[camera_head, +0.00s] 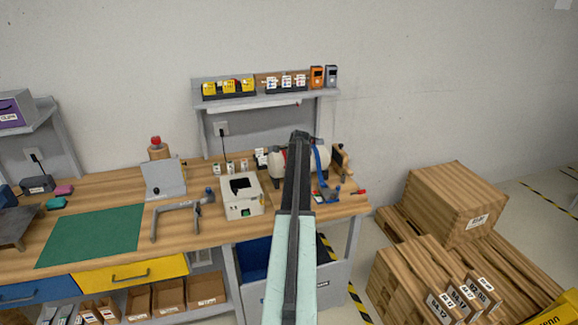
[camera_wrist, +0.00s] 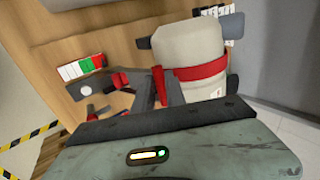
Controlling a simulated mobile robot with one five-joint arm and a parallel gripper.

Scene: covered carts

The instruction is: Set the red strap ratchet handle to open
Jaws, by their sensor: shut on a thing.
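A pale cylinder (camera_wrist: 185,50) lies on the wooden bench, with the red strap (camera_wrist: 205,70) around it in the wrist view. The red strap ratchet handle (camera_wrist: 158,78) sticks up beside the cylinder. My gripper (camera_wrist: 158,95) is shut on this handle, with its dark fingers on either side. The fingers hide the handle's lower part and the ratchet body, so I cannot tell its exact angle. In the head view my arm covers the middle of the cylinder (camera_head: 277,157), and the fingertips are hidden.
A blue strap (camera_head: 319,157) runs over the cylinder's right part in the head view. A white box-shaped device (camera_head: 242,196) and a grey clamp (camera_head: 178,212) stand to the left on the bench (camera_head: 100,185). A shelf (camera_head: 265,100) is behind. Wooden crates (camera_head: 455,205) stand right.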

